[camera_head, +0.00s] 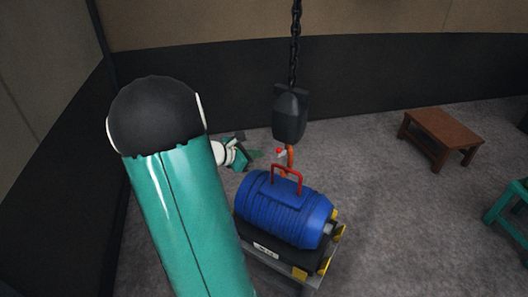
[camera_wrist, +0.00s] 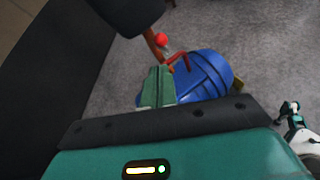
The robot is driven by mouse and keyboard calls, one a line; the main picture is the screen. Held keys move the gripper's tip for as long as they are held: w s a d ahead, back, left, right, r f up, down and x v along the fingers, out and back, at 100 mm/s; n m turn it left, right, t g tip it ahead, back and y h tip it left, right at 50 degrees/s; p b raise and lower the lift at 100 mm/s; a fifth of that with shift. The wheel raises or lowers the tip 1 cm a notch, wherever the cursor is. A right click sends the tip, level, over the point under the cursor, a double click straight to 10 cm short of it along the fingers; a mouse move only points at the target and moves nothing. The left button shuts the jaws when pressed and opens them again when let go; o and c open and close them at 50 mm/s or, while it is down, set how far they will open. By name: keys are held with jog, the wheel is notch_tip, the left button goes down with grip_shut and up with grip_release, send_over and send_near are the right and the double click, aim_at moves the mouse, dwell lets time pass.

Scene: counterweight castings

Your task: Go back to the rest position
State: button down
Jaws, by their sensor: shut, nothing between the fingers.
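My gripper (camera_head: 240,153) is in the head view, left of the hanging hook and above the left end of the blue casting. In the wrist view its green fingers (camera_wrist: 155,87) are together with nothing between them, and they cover part of the casting. The blue ribbed casting (camera_head: 283,210) has a red handle (camera_head: 287,172) on top; it also shows in the wrist view (camera_wrist: 205,75). The orange hook (camera_head: 290,158) hangs at the handle with a small red ball (camera_wrist: 161,40) beside it. I cannot tell whether the hook passes through the handle.
The black hoist block (camera_head: 290,113) hangs on a chain (camera_head: 295,45) over the casting. The casting rests on a low dark stand with yellow parts. A brown wooden table (camera_head: 441,130) and a teal stool (camera_head: 508,208) stand to the right. Grey floor between is clear.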

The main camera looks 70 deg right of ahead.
jog(key=v, duration=0.8)
jog(key=shift+r, duration=0.2)
jog(key=shift+w+a, duration=0.1)
jog(key=shift+w, duration=0.05)
